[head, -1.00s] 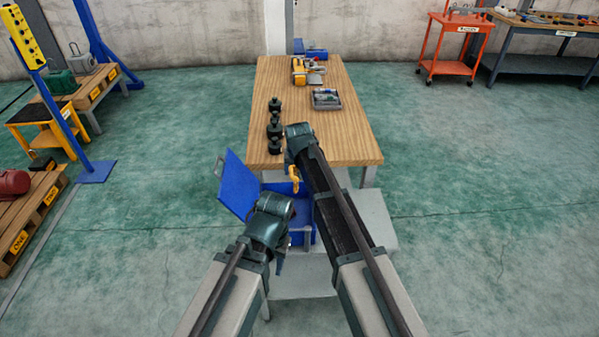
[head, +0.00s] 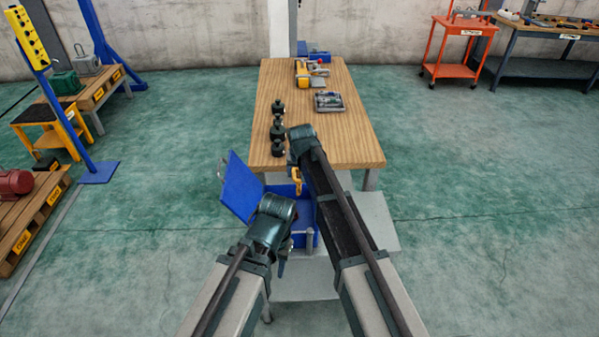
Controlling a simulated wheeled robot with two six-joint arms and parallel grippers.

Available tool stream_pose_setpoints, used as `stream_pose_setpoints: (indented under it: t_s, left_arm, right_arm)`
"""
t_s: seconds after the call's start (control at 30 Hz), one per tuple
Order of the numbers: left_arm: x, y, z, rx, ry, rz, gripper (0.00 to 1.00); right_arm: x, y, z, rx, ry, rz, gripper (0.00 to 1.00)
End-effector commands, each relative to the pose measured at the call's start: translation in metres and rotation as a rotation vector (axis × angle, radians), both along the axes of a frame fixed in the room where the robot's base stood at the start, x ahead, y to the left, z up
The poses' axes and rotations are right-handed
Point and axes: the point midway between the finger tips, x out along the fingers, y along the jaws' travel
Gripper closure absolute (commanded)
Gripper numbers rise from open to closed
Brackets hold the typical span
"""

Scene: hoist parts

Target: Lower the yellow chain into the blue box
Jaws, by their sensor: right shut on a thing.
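The blue box (head: 304,240) stands in front of the wooden table, with its blue lid (head: 240,188) swung open to the left. The yellow chain (head: 296,180) hangs below my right gripper (head: 293,163), over the far part of the box opening. My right gripper is shut on the chain; its fingertips are largely hidden by its wrist. My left gripper (head: 281,262) is at the near side of the box, and its arm covers part of the box. Its fingers point down and I cannot tell whether they are open. The inside of the box is mostly hidden by my arms.
On the wooden table (head: 340,135) several dark weights (head: 278,130) stand along the left edge. A grey tray (head: 329,102) and a yellow tool (head: 302,72) lie farther back. A grey platform (head: 372,222) is under and beside the box. The table's right side is clear.

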Motion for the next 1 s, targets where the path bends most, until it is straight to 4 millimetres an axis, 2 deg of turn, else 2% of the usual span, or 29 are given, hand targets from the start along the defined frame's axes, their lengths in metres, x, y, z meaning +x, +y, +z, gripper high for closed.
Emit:
stream_pose_setpoints:
  t_s: [0.27,1.0]
  left_arm:
    - [0.000,0.000,-0.003,0.000,0.000,0.000,0.57]
    - [0.000,0.000,-0.044,0.000,0.000,0.001,0.57]
  right_arm:
    - [0.000,0.000,-0.003,0.000,-0.001,0.000,1.00]
    - [0.000,0.000,-0.044,0.000,-0.001,0.000,1.00]
